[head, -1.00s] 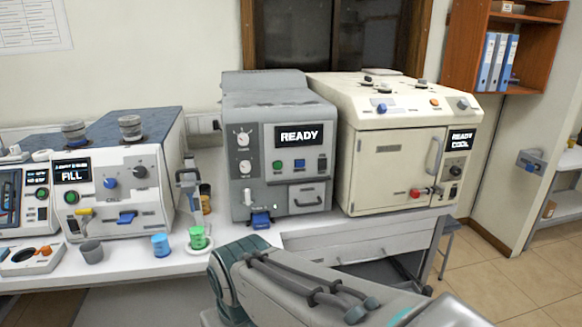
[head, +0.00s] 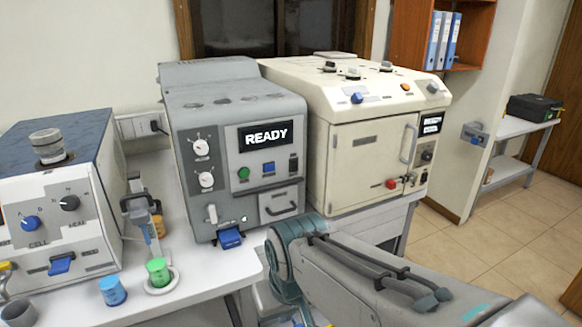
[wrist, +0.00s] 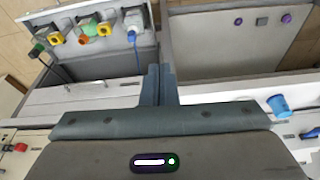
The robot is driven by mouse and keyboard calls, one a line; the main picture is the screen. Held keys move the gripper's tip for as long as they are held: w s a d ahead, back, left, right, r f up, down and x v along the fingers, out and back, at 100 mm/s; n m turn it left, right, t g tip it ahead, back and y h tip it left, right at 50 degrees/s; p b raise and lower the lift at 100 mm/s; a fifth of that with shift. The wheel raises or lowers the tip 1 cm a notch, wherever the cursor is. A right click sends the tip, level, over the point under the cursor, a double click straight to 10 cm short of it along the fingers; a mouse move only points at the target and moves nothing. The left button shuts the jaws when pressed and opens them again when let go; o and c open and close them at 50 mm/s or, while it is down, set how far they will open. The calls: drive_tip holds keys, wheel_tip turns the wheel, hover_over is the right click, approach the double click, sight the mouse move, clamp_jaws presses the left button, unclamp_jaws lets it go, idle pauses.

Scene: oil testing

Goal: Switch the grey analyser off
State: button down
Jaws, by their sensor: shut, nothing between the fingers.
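The grey analyser (head: 222,120) stands on the white bench in the head view, left of the cream oven-like machine. Its display (head: 265,137) reads READY. Below the display are a green button (head: 243,172), a blue button (head: 268,168) and a small black switch (head: 293,163), whose position is too small to read. Two white dials (head: 201,147) are on its left, and a blue tab (head: 230,238) is at its lower front. My gripper (wrist: 160,70) is shut and empty in the wrist view. It is out of sight in the head view, where my arm crosses the lower right.
The cream machine (head: 370,150) stands close beside the analyser. A blue-topped machine (head: 70,190) is to the left. A blue cup (head: 112,291) and a green cup (head: 158,271) stand on the bench in front. Floor is open at the right.

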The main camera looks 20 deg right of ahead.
sight(295, 169)
drive_tip(key=w+d+r+m+t+p, duration=0.2)
drive_tip(key=w+d+r+m+t, duration=0.1)
drive_tip(key=w+d+m+t, duration=0.3)
drive_tip(key=w+d+r+m+t+p, duration=0.2)
drive_tip(key=w+d+r+m+t, duration=0.2)
drive_tip(key=w+d+m+t, duration=0.3)
drive_tip(key=w+d+m, duration=0.4)
drive_tip(key=w+d, duration=0.2)
drive_tip(key=w, duration=0.1)
drive_tip(key=shift+r+m+t+y, duration=0.25)
drive_tip(key=shift+m+t+y, duration=0.05)
drive_tip(key=shift+w, duration=0.1)
drive_tip(key=w, duration=0.4)
drive_tip(key=w+f+p, duration=0.1)
drive_tip(key=w, duration=0.4)
drive_tip(key=w+p, duration=0.1)
drive_tip(key=w, duration=0.4)
drive_tip(key=shift+a+f, duration=0.2)
drive_tip(key=shift+f, duration=0.15)
